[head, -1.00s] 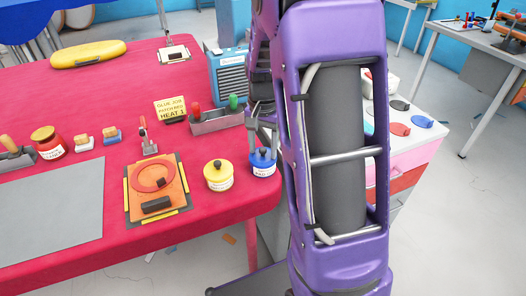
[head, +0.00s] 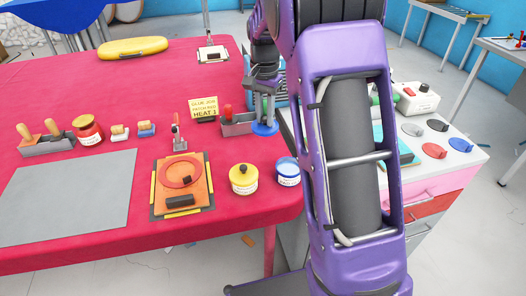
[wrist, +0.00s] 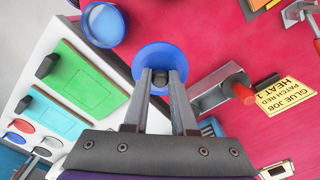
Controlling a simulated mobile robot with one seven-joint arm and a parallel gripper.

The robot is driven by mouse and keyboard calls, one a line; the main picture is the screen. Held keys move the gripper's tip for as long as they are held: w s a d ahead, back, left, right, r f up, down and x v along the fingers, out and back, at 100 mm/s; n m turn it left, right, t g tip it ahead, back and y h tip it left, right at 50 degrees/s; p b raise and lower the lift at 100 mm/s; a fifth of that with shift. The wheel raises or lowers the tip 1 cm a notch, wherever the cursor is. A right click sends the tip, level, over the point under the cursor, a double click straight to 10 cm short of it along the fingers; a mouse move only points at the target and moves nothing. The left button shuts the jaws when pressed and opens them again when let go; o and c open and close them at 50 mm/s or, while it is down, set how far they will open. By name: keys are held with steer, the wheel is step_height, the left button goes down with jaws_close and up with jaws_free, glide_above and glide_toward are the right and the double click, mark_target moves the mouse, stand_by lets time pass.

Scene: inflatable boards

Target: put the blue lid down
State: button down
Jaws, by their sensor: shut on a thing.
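The blue lid (head: 265,129) is off its pot and held in the air by my gripper (head: 271,102). In the wrist view the lid (wrist: 160,53) is a blue disc, and my gripper (wrist: 159,80) is shut on its dark knob. The white pot with a blue rim (head: 288,174) stands uncovered near the table's right corner. It also shows in the wrist view (wrist: 104,24), apart from the lid. The yellow-lidded pot (head: 243,180) stands left of it.
A grey tool holder (head: 237,127) and a yellow sign (head: 203,107) stand close to the lid. The white-topped drawer cabinet (head: 460,150) on the right bears several coloured pieces. Open red table cloth (head: 228,220) lies in front of the pots.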

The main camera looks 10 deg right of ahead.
mark_target(255, 151)
steer(key=w+a+f, duration=0.2)
steer(key=w, duration=0.1)
steer(key=shift+a+f, duration=0.1)
step_height(255, 151, down, 4)
steer(key=shift+r+b, duration=0.1)
steer(key=shift+b, duration=0.45)
steer(key=shift+f+b, duration=0.4)
steer(key=shift+f, duration=2.3)
steer(key=shift+f, duration=0.15)
steer(key=c, duration=0.7)
jaws_free()
step_height(255, 151, up, 12)
steer(key=shift+a+r+p, duration=0.1)
steer(key=shift+r+p, duration=0.05)
steer(key=shift+p, duration=0.8)
steer(key=shift+r, duration=0.1)
